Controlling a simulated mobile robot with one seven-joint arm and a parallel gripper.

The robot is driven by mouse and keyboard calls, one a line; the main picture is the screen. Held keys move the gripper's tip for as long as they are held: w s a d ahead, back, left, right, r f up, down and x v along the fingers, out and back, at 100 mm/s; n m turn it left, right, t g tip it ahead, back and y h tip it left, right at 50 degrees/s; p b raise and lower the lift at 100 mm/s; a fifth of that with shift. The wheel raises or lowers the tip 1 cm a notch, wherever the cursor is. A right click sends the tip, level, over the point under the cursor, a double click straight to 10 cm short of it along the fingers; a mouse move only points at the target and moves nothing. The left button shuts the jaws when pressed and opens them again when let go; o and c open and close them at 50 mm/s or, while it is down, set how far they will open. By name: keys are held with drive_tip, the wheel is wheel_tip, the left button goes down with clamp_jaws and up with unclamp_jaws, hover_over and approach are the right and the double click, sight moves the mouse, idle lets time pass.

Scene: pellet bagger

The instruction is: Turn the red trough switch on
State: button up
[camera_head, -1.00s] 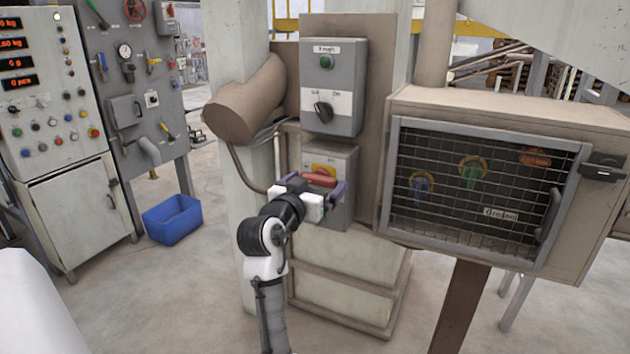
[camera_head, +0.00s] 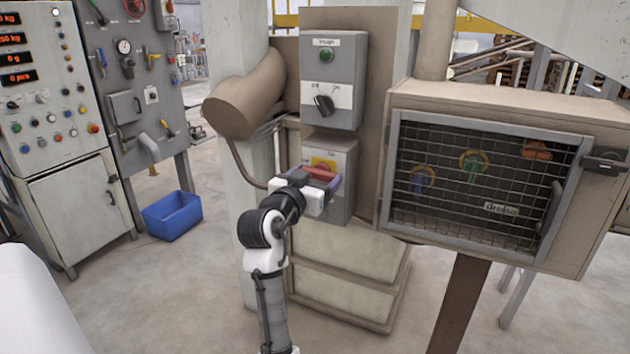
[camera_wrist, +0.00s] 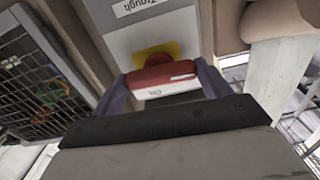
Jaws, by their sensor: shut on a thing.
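The red trough switch (camera_head: 319,174) is a red handle on a yellow plate, on the lower grey box (camera_head: 342,157) of the column. In the wrist view the red handle (camera_wrist: 164,77) lies crosswise between the fingers, with the yellow plate behind it. My gripper (camera_head: 320,182) is at the front of this box, its purple fingers at either end of the handle. It is shut on the handle. In the wrist view my gripper (camera_wrist: 165,88) hides the lower part of the box. The "Trough" label (camera_wrist: 142,5) shows upside down at the top.
Above is a grey box with a green lamp (camera_head: 326,56) and a black selector knob (camera_head: 324,105). A mesh-fronted cabinet (camera_head: 395,180) juts out at right. A thick brown pipe (camera_head: 240,105) is at left. A blue bin (camera_head: 172,215) stands on the floor by the control cabinet.

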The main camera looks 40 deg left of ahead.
drive_tip(key=m+b, duration=0.2)
drive_tip(key=b, duration=0.1)
drive_tip(key=m+b, duration=0.1)
drive_tip(key=shift+f+m, duration=0.25)
drive_tip(key=shift+m, duration=0.15)
drive_tip(key=m+b, duration=0.4)
drive_tip(key=shift+b, duration=0.3)
drive_tip(key=m+b, duration=0.3)
drive_tip(key=m, duration=0.2)
drive_tip(key=shift+r, duration=0.1)
drive_tip(key=shift+r+m+b, duration=0.1)
drive_tip(key=shift+m+b, duration=1.15)
drive_tip(key=shift+m, duration=0.95)
drive_tip(key=o, duration=1)
drive_tip(key=b+v, duration=0.1)
drive_tip(key=v, duration=1.3)
drive_tip(key=shift+a, duration=0.1)
